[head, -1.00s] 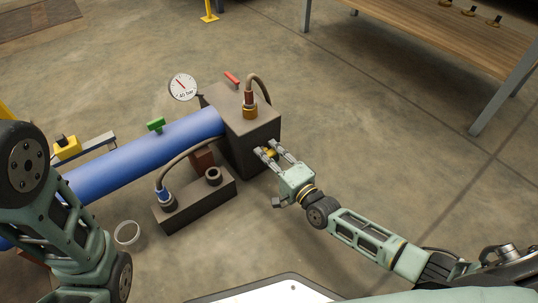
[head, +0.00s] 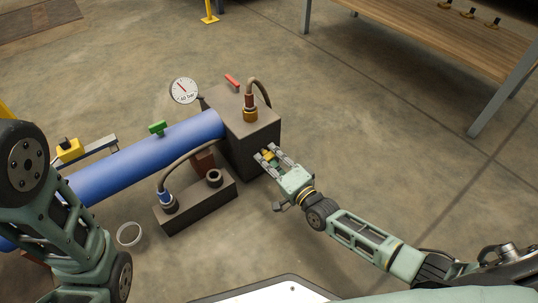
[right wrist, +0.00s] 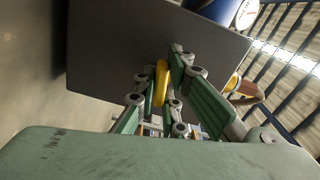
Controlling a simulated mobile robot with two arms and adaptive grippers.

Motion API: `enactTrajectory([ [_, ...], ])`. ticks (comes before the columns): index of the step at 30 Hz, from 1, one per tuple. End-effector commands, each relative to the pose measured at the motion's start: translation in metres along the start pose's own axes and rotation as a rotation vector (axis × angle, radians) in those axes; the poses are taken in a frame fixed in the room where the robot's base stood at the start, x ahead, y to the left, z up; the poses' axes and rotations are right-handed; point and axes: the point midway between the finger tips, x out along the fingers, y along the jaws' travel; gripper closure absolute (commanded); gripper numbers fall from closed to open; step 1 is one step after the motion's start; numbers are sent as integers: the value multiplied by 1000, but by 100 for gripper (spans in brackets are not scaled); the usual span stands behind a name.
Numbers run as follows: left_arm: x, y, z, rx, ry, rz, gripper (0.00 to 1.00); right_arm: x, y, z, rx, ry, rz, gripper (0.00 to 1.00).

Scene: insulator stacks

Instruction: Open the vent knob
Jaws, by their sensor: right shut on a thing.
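The vent knob is a small yellow knob (head: 268,154) on the right side of the dark grey block (head: 252,145). My right gripper (head: 268,152) is at that side face, with its fingers on either side of the knob. In the right wrist view the yellow knob (right wrist: 161,82) sits between the two fingers of my right gripper (right wrist: 158,85), which is shut on it. The knob's far side and its mount are hidden. My left arm shows at the left edge of the head view, but its gripper is out of view.
A blue pipe (head: 150,155) with a green handle (head: 157,128) runs into the block. A pressure gauge (head: 184,91) and a red lever (head: 232,81) are behind. A lower dark block (head: 200,205) and a white ring (head: 129,234) lie in front. A wooden table (head: 440,35) stands back right.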

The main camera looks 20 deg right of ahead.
Motion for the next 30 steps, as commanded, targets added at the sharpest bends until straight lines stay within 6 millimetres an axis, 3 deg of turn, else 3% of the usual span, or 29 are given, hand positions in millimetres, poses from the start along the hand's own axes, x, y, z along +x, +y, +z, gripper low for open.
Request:
enactTrajectory([
  [30, 47, -10, 17, 0, -1, 0, 69, 0, -2, 1, -958, 0, -1, 100],
])
